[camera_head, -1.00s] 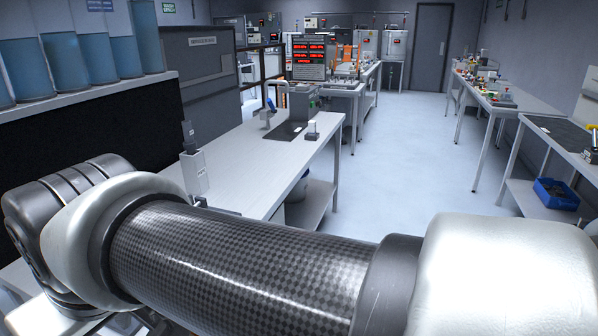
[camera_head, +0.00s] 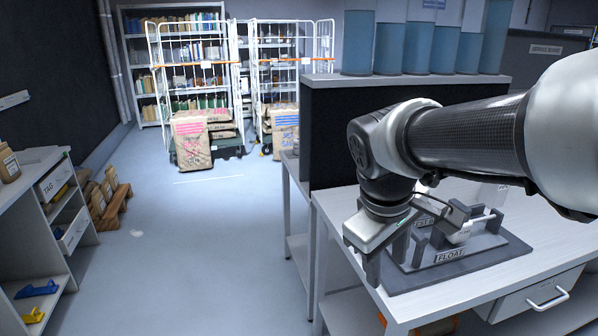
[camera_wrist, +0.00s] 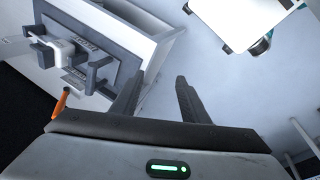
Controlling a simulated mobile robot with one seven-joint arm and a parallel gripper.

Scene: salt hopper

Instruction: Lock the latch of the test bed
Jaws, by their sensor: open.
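The test bed (camera_head: 440,278) is a dark grey plate with upright blocks and a FLOAT label on the table in the head view. A pale block and a dark lever-like part (camera_head: 456,218) sit on it; I cannot tell for sure which part is the latch. My arm hides some of it. The test bed also shows upside down at the upper left of the wrist view (camera_wrist: 104,72). My gripper (camera_head: 380,268) is over the plate's left end, fingers pointing down. In the wrist view my gripper (camera_wrist: 155,95) is open, with nothing between its fingers, and apart from the blocks.
The white table (camera_head: 350,215) has a drawer with a handle (camera_head: 547,299) in front. Blue cylinders (camera_head: 390,45) stand on a ledge behind my arm. Wire trolleys (camera_head: 195,80), sacks (camera_head: 190,140) and a shelf unit (camera_head: 45,210) stand farther off. The floor between is clear.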

